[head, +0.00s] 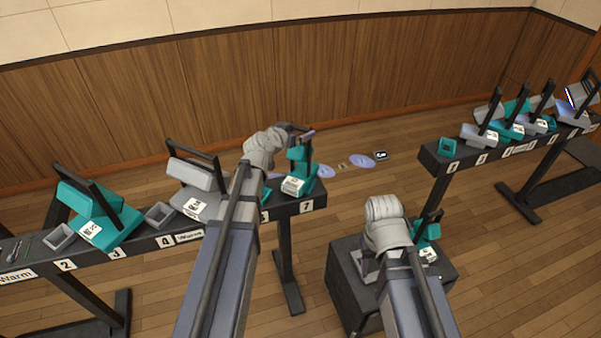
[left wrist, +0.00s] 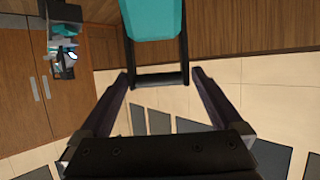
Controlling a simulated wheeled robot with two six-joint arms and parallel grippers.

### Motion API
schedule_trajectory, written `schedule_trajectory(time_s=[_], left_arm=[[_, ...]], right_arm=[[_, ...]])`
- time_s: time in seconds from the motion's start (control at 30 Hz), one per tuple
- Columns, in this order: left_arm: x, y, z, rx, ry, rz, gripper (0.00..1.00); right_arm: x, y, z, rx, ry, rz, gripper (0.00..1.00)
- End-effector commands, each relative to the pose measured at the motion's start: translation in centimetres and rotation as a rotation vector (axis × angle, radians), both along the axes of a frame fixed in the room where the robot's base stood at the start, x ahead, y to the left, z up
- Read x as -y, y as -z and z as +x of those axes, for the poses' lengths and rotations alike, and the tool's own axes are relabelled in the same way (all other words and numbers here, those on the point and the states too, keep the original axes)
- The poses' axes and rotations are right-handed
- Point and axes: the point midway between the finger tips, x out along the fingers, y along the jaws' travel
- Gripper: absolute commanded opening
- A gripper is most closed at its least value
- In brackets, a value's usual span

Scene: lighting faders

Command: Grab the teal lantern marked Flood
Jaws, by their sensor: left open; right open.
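Several teal lanterns with dark handles and white labels show; I cannot read "Flood" on any of them. One teal lantern (head: 298,180) stands at the right end of the left rail, by number 7. My left gripper (head: 301,132) is open at the top of its handle. In the left wrist view, the open fingers (left wrist: 165,76) are on either side of the dark handle bar (left wrist: 160,81), below the teal body (left wrist: 152,18). Another teal lantern (head: 93,222) stands by number 3. My right gripper (head: 368,268) is low at the dark box, partly hidden by my wrist.
The dark box (head: 345,292) has a teal lantern (head: 427,232) on it, close to my right wrist. A grey lantern (head: 193,180) stands left of my left arm. The right rail (head: 436,161) holds several grey and teal lanterns. Flat discs (head: 361,160) lie on the floor.

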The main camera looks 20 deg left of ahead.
Motion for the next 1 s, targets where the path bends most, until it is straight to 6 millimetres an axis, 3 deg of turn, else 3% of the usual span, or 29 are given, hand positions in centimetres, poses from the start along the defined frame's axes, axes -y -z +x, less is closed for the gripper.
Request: schedule_trajectory(time_s=[0.17, 0.43, 0.7, 1.0], left_arm=[[0.2, 0.1, 0.9, 0.000, 0.001, 0.000, 1.00], [1.0, 1.3, 4.5, 0.000, 0.002, 0.000, 1.00], [1.1, 1.3, 4.8, 0.000, 0.000, -0.001, 1.00], [1.1, 1.3, 4.8, 0.000, 0.001, 0.000, 0.69]], right_arm=[[0.0, 0.1, 0.0, 0.000, 0.000, 0.000, 0.50], [0.0, 1.3, 0.0, 0.000, 0.000, 0.000, 0.50], [0.0, 1.3, 0.0, 0.000, 0.000, 0.000, 0.50], [0.0, 1.3, 0.0, 0.000, 0.000, 0.000, 0.50]])
